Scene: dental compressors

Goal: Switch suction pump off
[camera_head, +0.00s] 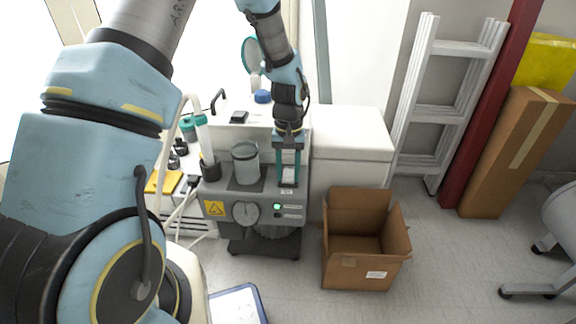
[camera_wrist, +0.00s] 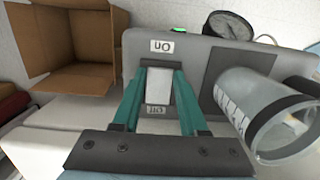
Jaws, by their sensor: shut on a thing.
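The suction pump (camera_head: 228,195) is a grey unit with a round dial, a warning sign and a lit green light (camera_head: 277,207) on its front. Its pale switch piece (camera_wrist: 157,90) sits in a dark slot between an "On" label (camera_wrist: 161,46) and an "Off" label (camera_wrist: 156,110). In the wrist view the switch is between my teal fingers. My gripper (camera_head: 289,176) points down over the right part of the pump's top and is shut on the switch; it also shows in the wrist view (camera_wrist: 159,72). The contact at the fingertips is partly hidden.
A clear canister (camera_head: 245,163) stands on the pump, left of my gripper. An open cardboard box (camera_head: 354,270) is on the floor at right. A white cabinet (camera_head: 350,147) stands behind it, and a ladder (camera_head: 437,113) leans on the wall. Bare floor lies right of the box.

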